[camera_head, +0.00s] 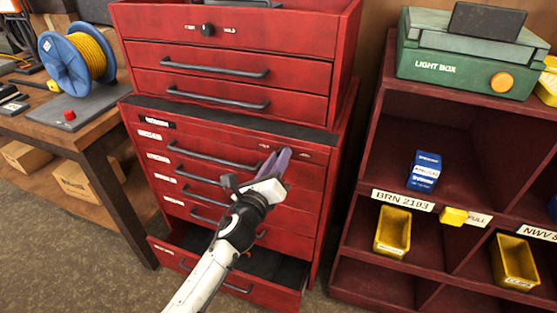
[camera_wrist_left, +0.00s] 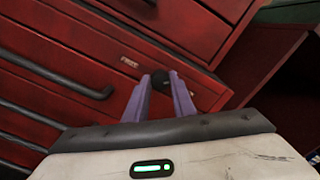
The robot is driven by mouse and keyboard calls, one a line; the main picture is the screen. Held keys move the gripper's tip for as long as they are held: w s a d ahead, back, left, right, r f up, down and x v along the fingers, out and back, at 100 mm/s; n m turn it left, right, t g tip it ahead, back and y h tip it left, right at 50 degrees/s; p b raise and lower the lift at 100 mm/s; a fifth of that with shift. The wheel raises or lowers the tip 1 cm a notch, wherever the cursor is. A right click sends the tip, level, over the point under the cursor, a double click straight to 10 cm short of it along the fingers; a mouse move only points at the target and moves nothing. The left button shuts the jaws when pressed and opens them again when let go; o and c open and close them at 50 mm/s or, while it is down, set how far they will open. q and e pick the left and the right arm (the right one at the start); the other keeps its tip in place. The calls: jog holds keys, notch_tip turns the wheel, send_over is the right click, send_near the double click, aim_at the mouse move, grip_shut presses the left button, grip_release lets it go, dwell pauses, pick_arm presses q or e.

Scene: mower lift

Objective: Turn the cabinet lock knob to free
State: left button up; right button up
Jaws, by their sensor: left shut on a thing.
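The red cabinet (camera_head: 240,118) has a lower section with a top drawer marked by two small labels at its right. My left gripper (camera_head: 277,158), with purple fingers, reaches the drawer front between these labels. In the left wrist view my left gripper (camera_wrist_left: 160,92) is shut on a dark round lock knob (camera_wrist_left: 161,80). A label reading FREE (camera_wrist_left: 129,62) is up and left of the knob. In the head view the fingers hide this knob, and its pointing direction cannot be told. My right gripper is not in view.
A second black knob (camera_head: 208,30) sits on the upper chest. The lower cabinet's bottom drawer (camera_head: 285,270) stands open below my arm. A dark red shelf (camera_head: 380,100) with yellow bins stands right. A workbench (camera_head: 85,132) with a blue cable reel (camera_head: 62,58) stands left.

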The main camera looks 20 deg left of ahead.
pick_arm(q)
jog(key=n, duration=1)
jog(key=shift+f, duration=0.15)
jog(key=shift+n, duration=0.4)
jog(key=o, duration=1.1)
jog(key=shift+c, duration=0.2)
jog(key=s, duration=1)
jog(key=shift+s+a, duration=0.15)
jog(key=shift+a, duration=0.1)
